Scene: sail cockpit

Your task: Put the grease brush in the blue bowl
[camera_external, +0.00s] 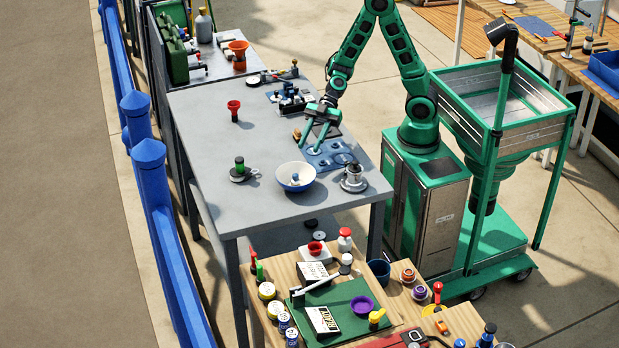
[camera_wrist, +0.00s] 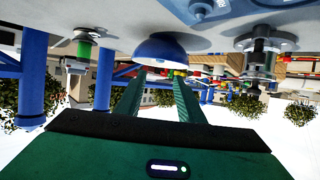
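The bowl (camera_external: 283,172) stands upright on the grey table, with a pale inside. Its outside is blue in the wrist view (camera_wrist: 160,47), which is upside down. A small white and blue item (camera_external: 295,179) shows inside the bowl; I cannot tell for sure whether it is the grease brush. My gripper (camera_external: 316,143) hangs low over the table behind the bowl, by a blue plate. Its two green fingers (camera_wrist: 158,92) are apart with nothing visible between them. A small brown item (camera_external: 297,134) lies just left of my gripper, too small to name.
A metal part (camera_external: 354,178) stands right of the bowl, a green-topped part (camera_external: 240,170) left of it. The blue plate (camera_external: 328,155) lies behind it. A red cup (camera_external: 234,109) and a dark assembly (camera_external: 290,100) stand farther back. The table's left middle is clear.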

